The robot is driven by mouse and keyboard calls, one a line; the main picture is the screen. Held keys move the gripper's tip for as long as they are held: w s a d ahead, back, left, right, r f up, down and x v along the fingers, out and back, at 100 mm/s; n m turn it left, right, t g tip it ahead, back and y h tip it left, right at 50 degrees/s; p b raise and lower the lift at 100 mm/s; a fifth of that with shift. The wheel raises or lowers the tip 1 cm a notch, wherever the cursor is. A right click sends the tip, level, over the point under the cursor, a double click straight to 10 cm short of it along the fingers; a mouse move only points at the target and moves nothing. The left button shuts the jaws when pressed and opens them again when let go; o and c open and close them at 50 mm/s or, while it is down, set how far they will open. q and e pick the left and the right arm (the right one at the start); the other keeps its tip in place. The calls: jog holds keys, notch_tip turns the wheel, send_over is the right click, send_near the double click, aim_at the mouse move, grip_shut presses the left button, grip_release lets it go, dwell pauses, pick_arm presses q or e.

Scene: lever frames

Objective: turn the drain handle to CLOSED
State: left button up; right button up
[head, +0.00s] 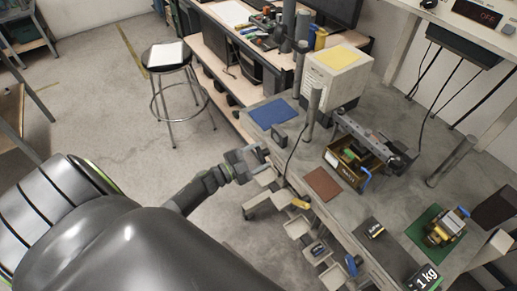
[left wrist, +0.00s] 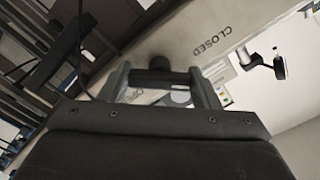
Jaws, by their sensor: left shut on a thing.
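My left gripper (head: 252,158) is at the front edge of the grey workbench (head: 285,188). In the left wrist view the gripper (left wrist: 163,86) has its two fingers on either side of a dark handle (left wrist: 159,64) and is shut on it. The printed word CLOSED (left wrist: 195,40) shows on the pale panel up and to the right of the handle. Another label (left wrist: 148,94), partly hidden, shows between the fingers and seems to read OPEN. The handle is hidden behind the gripper in the head view. My right gripper is not in view.
Along the bench front are several small pale trays or brackets, one with a yellow handle (head: 300,204) and one with a blue handle (head: 352,265). A brown bin (head: 348,176) stands on the bench. A stool (head: 168,56) stands on open floor behind.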

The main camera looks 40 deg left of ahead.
pick_arm(q)
jog(key=o, duration=1)
jog(key=b+v, duration=0.4)
jog(key=v, duration=1.3)
jog(key=shift+s+b, duration=0.2)
jog(key=shift+b, duration=0.15)
